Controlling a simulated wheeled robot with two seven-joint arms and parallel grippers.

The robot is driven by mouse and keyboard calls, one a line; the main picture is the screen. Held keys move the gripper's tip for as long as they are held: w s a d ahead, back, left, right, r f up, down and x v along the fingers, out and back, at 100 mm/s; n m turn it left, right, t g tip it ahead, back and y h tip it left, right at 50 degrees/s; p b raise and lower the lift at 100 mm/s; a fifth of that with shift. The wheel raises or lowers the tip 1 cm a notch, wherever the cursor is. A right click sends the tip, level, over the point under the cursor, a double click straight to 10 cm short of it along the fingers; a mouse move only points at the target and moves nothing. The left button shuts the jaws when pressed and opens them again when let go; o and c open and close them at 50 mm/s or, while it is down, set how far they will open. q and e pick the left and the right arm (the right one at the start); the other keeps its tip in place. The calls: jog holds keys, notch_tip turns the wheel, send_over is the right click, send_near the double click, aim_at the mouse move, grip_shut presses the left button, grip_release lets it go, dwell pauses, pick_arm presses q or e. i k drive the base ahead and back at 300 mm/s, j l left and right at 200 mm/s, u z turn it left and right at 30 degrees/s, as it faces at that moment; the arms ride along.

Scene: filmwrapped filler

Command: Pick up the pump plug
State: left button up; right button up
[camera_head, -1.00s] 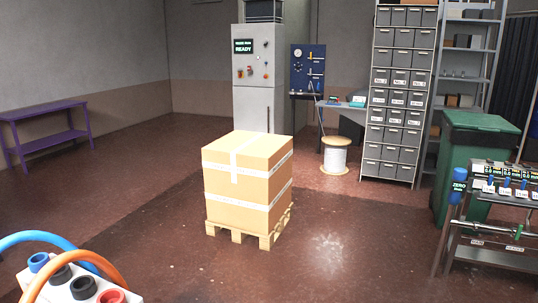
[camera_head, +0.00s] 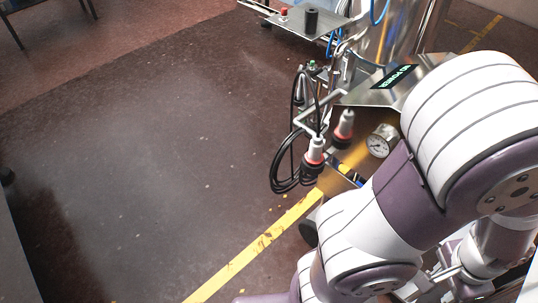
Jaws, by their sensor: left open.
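Two grey plugs with red collars hang side by side at the metal machine: a nearer plug (camera_head: 314,152) and a farther plug (camera_head: 345,125). Coiled black cable (camera_head: 285,165) hangs beside the nearer one. I cannot tell which is the pump plug. My white and purple arm fills the right side. My left gripper (camera_head: 450,272) shows only in part low at the right, behind the arm links; it is open, below and to the right of the plugs and apart from them. My right gripper is not in view.
The metal machine has a dark display reading "NO POWER" (camera_head: 393,77) and a round gauge (camera_head: 382,141). A metal shelf (camera_head: 325,22) with a black cylinder stands behind. A yellow floor line (camera_head: 255,248) runs past the machine. The dark floor at left is clear.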

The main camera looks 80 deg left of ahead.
aim_at(314, 156)
jog(key=u, duration=2.55)
jog(key=z, duration=2.15)
jog(key=u, duration=2.15)
jog(key=i+l+u, duration=0.15)
jog(key=u, duration=0.25)
jog(key=i, duration=0.55)
